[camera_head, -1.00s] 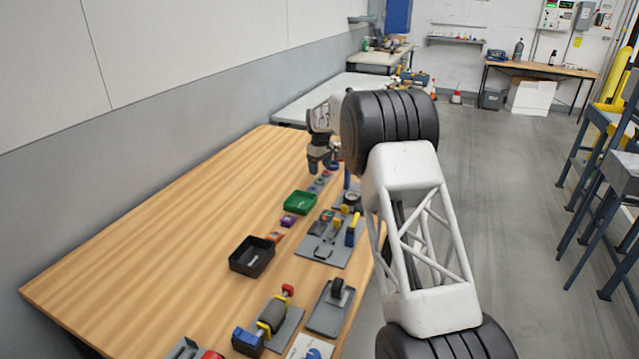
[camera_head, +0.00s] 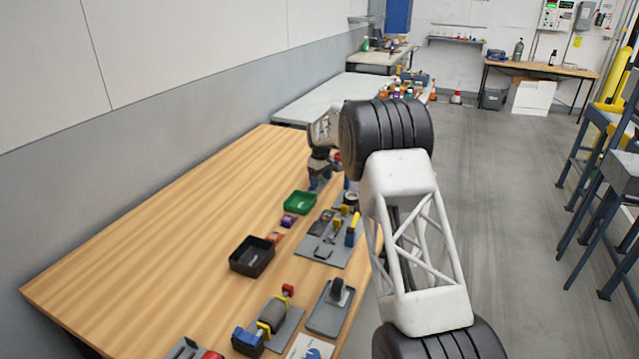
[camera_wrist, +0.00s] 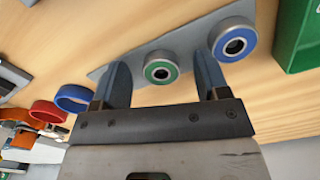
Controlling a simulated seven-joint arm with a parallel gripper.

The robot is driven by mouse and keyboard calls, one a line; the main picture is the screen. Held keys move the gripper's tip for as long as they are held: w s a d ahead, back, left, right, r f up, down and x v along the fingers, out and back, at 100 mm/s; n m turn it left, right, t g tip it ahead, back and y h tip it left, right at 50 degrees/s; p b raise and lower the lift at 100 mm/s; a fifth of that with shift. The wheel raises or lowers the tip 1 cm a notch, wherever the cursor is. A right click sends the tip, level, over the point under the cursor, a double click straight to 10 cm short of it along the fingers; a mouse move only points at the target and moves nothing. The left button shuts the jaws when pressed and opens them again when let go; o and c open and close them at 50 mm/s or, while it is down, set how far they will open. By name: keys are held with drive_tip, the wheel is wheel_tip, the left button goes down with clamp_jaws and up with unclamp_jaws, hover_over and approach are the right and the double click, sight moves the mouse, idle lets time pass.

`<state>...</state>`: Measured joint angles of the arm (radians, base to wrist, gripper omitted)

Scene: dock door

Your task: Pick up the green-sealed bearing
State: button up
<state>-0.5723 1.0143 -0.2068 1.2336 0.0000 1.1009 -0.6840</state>
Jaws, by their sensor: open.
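The green-sealed bearing (camera_wrist: 161,72), a metal ring with a green face and dark bore, lies on a grey plate (camera_wrist: 180,45) in the wrist view. My gripper (camera_wrist: 162,80) is open, with one finger to the left of this bearing and one to the right. The bearing shows between the fingertips; I cannot tell how far below them it is. A bearing with a blue face (camera_wrist: 233,40) lies just right of the right finger. In the head view my gripper (camera_head: 317,184) is low over the table's far end and hides the bearings there.
A green bin (camera_wrist: 296,35) stands to the right in the wrist view; it also shows in the head view (camera_head: 300,203). Blue (camera_wrist: 73,97) and red (camera_wrist: 47,112) rings are at left. A black bin (camera_head: 252,257) stands nearer. The table's left side (camera_head: 170,230) is clear.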

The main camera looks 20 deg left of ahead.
drive_tip(key=shift+f, duration=0.15)
idle(0.4)
drive_tip(key=c, duration=1)
drive_tip(key=shift+r, duration=0.2)
drive_tip(key=shift+r, duration=1.65)
drive_tip(key=shift+s+d+r, duration=0.2)
drive_tip(key=shift+s+d, duration=1.2)
drive_tip(key=shift+s, duration=0.85)
drive_tip(key=shift+s+d+r, duration=0.25)
drive_tip(key=shift+s+d, duration=1.2)
drive_tip(key=shift+s, duration=0.8)
drive_tip(key=shift+s+d+r, duration=0.2)
drive_tip(key=shift+s+d, duration=1.2)
drive_tip(key=shift+s, duration=0.85)
